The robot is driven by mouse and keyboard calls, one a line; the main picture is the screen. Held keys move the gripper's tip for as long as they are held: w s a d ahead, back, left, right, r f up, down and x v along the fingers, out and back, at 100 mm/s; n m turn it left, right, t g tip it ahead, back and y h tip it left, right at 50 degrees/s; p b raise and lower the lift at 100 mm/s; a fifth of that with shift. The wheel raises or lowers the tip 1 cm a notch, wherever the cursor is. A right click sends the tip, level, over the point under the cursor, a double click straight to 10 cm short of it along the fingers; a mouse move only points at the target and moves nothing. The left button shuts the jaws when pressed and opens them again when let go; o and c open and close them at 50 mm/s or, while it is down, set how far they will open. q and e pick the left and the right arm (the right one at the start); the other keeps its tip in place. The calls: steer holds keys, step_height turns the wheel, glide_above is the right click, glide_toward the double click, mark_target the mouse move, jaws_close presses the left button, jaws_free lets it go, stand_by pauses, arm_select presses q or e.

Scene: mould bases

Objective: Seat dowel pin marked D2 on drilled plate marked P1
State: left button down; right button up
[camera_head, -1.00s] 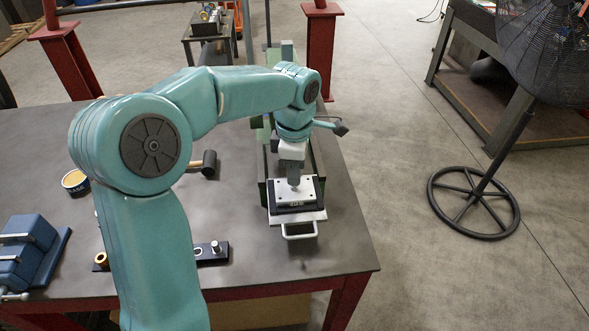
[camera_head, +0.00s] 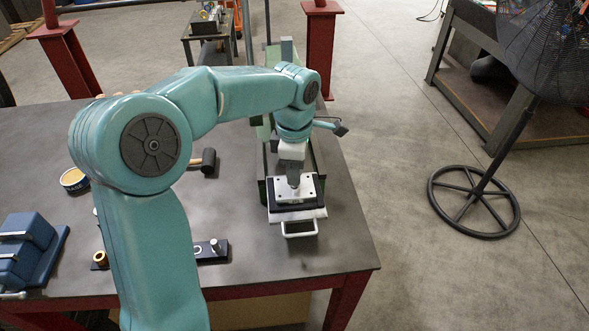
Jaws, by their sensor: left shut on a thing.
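The drilled plate (camera_head: 308,191) is a pale metal block with holes, on a dark base at the right side of the table. My left gripper (camera_head: 294,184) points down over its middle, shut on a small pin that it mostly hides. I cannot tell whether the pin's lower end is in a hole or just above it. The markings on pin and plate are not readable. A dark rack (camera_head: 221,256) with a light metal pin (camera_head: 214,245) lies partly behind my left arm. My right gripper is not in view.
A tray with a white handle (camera_head: 300,234) carries the plate's base. A mallet (camera_head: 208,160), an open tin (camera_head: 74,180), a brass ring (camera_head: 100,257) and a blue vise (camera_head: 25,250) stand to the left. The table's right front corner is clear.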

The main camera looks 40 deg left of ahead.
arm_select(q)
steer(key=shift+f, duration=0.4)
steer(key=c, duration=1)
jaws_free()
steer(key=shift+r, duration=0.1)
step_height(320, 180, up, 16)
steer(key=shift+r+p, duration=0.1)
steer(key=shift+p, duration=0.5)
